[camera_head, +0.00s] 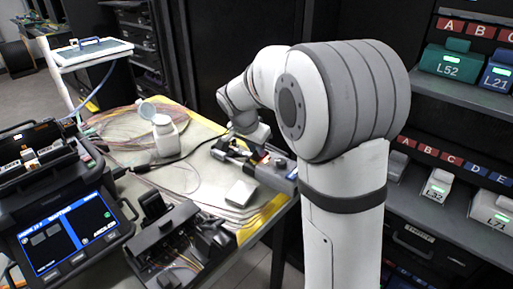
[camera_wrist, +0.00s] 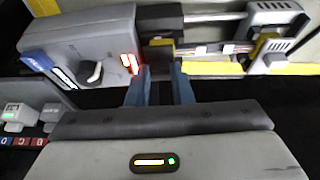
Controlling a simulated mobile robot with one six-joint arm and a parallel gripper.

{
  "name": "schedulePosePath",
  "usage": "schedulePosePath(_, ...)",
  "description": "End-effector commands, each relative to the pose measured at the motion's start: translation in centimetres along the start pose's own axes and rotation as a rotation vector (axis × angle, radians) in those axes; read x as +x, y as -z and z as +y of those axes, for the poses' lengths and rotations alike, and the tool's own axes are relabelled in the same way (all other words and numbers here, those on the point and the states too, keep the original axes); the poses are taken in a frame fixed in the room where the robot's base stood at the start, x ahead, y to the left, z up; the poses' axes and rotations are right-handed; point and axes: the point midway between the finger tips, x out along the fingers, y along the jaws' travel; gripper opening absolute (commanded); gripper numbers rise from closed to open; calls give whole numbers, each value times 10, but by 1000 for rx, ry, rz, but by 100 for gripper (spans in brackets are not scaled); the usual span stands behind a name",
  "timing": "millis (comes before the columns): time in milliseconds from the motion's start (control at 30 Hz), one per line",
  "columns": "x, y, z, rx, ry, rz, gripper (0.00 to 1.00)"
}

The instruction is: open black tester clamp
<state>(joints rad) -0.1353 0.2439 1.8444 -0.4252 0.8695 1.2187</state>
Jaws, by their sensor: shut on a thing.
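The tester is a grey box (camera_wrist: 85,50) with a blue edge and a red-lit panel, at the upper left of the wrist view. In the head view the tester (camera_head: 278,178) lies at the table's right edge, partly behind my arm. The black tester clamp (camera_wrist: 159,50) is beside the red-lit panel, a small dark block with a tan edge. My gripper (camera_wrist: 160,72) has its two blue-grey fingers on either side of it and is shut on it. The fingers hide part of the clamp. In the head view the fingertips are too small to make out.
A yellow clamp (camera_wrist: 262,48) sits on the rails to the right. A splicer with a lit screen (camera_head: 70,235) stands at the left. Shelves (camera_head: 460,220) stand close at right.

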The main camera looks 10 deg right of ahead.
Motion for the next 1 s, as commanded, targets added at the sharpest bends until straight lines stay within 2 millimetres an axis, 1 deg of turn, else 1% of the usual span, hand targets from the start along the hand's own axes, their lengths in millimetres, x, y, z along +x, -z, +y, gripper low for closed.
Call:
schedulePosePath(233, -4, 4, 0, 3, 0, -32, 0)
schedulePosePath(433, -10, 12, 0, 5, -2, -127, 0)
schedulePosePath(667, -14, 23, 1, 7, -4, -307, 0)
schedulePosePath(1000, -11, 38, 1, 6, -2, -618, 0)
